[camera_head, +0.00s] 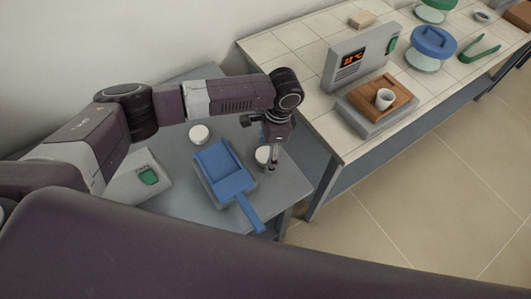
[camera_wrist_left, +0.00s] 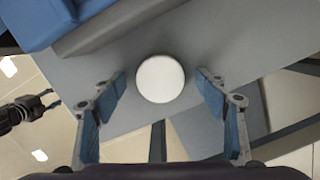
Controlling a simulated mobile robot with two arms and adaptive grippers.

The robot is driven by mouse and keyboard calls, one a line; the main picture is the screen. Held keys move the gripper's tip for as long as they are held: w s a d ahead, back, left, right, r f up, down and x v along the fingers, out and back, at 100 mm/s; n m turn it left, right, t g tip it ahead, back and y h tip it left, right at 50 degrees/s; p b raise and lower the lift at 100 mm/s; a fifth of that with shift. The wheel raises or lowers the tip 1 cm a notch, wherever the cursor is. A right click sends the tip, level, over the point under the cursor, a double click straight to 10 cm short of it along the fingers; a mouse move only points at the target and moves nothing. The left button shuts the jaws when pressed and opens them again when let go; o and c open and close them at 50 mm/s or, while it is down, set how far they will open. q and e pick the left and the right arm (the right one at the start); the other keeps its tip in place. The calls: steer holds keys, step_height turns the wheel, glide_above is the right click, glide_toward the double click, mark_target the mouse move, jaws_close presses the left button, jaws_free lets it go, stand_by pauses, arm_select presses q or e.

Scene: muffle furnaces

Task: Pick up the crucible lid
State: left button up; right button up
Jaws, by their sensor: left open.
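The crucible lid, a white round disc (camera_wrist_left: 160,79), lies near the edge of the grey table. It also shows in the head view (camera_head: 262,155), partly hidden by my gripper. My left gripper (camera_head: 262,144) is over it, pointing down. In the left wrist view its blue-padded fingers are spread, one on each side of the disc, with a gap on both sides. The gripper is open and empty. How high the fingertips are above the table is hard to tell. A dark gripper, seemingly my right one (camera_wrist_left: 48,102), shows small at the left of the wrist view.
A blue tray-like object with a handle (camera_head: 222,172) lies close left of the lid. Another white round piece (camera_head: 199,134) is behind it.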

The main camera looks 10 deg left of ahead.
arm_select(q)
steer(key=c, duration=0.9)
steer(key=shift+r, duration=0.1)
